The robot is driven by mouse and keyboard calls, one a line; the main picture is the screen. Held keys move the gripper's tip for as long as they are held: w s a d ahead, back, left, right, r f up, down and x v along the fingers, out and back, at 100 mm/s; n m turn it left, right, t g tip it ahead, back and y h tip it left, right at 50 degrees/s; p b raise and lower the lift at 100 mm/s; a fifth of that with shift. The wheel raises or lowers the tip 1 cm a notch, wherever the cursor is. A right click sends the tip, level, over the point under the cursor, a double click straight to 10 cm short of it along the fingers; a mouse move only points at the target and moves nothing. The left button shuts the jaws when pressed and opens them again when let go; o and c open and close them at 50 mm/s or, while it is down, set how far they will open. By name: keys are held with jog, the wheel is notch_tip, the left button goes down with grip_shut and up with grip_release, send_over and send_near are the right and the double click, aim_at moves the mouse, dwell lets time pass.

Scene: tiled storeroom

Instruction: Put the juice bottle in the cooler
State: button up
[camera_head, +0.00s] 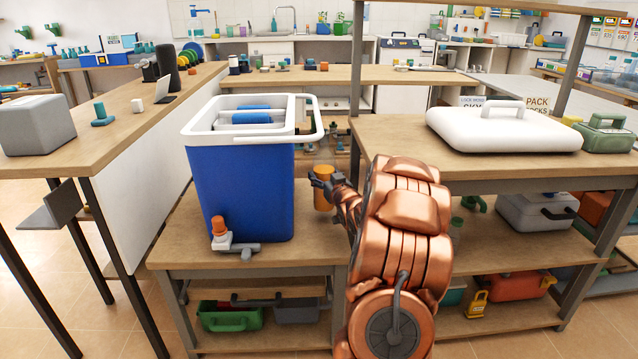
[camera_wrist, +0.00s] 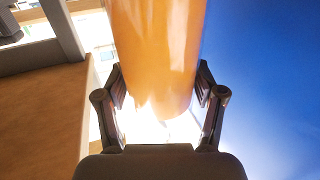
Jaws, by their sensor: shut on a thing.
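The juice bottle (camera_head: 323,197) is an orange cylinder, partly hidden by my gripper (camera_head: 324,180) in the head view. In the wrist view, the orange bottle (camera_wrist: 155,55) stands between the two dark fingers of my gripper (camera_wrist: 160,95), which is shut on it. The cooler (camera_head: 242,185) is a blue box with a white rim, open at the top, with blue and white packs (camera_head: 252,116) inside. My gripper and the bottle are just right of the cooler, below its rim. The cooler's blue wall (camera_wrist: 270,90) fills the right of the wrist view.
A white lid with a handle (camera_head: 505,130) lies on the higher wooden table at right, beside a green case (camera_head: 604,134). A white and orange piece (camera_head: 220,236) is at the cooler's front. A wooden counter (camera_head: 120,125) runs along the left.

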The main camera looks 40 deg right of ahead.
aim_at(319, 178)
jog(key=w+f+b, duration=0.1)
jog(key=w+d+f, duration=0.1)
jog(key=w+f+b, duration=0.1)
jog(key=w, duration=0.1)
jog(key=shift+d+f+b, duration=0.15)
jog(key=shift+d+b, duration=0.2)
dwell(0.3)
jog(key=shift+f, duration=0.1)
jog(key=o, duration=1.6)
jog(key=shift+f, duration=0.1)
